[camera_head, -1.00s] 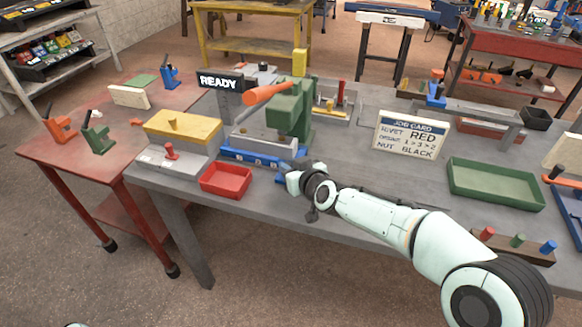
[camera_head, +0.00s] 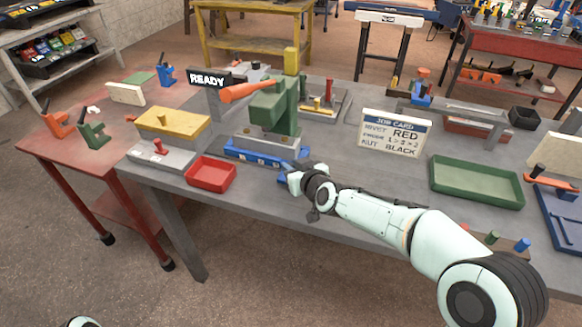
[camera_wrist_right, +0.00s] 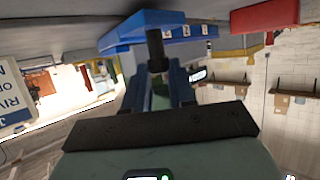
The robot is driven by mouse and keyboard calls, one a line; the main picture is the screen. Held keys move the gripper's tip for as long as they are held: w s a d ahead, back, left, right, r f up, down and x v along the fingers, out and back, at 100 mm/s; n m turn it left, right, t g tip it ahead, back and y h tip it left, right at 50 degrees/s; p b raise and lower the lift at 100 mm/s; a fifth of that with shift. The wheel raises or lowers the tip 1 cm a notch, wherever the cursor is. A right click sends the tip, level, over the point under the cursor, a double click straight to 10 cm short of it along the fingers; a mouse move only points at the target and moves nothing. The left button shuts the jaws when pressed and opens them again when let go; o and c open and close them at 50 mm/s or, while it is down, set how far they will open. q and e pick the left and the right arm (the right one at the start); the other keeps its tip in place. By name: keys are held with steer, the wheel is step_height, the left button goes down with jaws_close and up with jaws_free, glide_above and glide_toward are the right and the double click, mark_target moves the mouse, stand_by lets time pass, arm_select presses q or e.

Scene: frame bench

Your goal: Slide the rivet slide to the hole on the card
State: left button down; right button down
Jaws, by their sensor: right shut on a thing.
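The rivet slide is a blue bar (camera_head: 250,153) with small pale marked tiles, along the front foot of the green press (camera_head: 272,108). My right gripper (camera_head: 289,174) is at the slide's right end. In the right wrist view, my right gripper (camera_wrist_right: 157,75) is shut on a dark upright peg (camera_wrist_right: 155,47) by the blue end piece (camera_wrist_right: 140,24) of the slide. The white job card (camera_head: 396,135) stands right of the press and reads rivet RED, order 1>3>2, nut BLACK. The exact tile under the press cannot be told. My left gripper is not in view.
A red tray (camera_head: 211,174) lies left of the slide near the bench edge. A green tray (camera_head: 477,182) lies at the right. A READY sign (camera_head: 210,79) stands by the press's orange handle (camera_head: 247,91).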

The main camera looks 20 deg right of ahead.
steer(key=shift+s+d, duration=0.2)
steer(key=shift+d, duration=0.05)
steer(key=shift+w+a, duration=0.15)
steer(key=shift+a, duration=0.05)
steer(key=c, duration=0.9)
jaws_free()
steer(key=shift+c, duration=0.2)
steer(key=p+v, duration=0.2)
steer(key=v, duration=1.1)
steer(key=shift+s, duration=0.2)
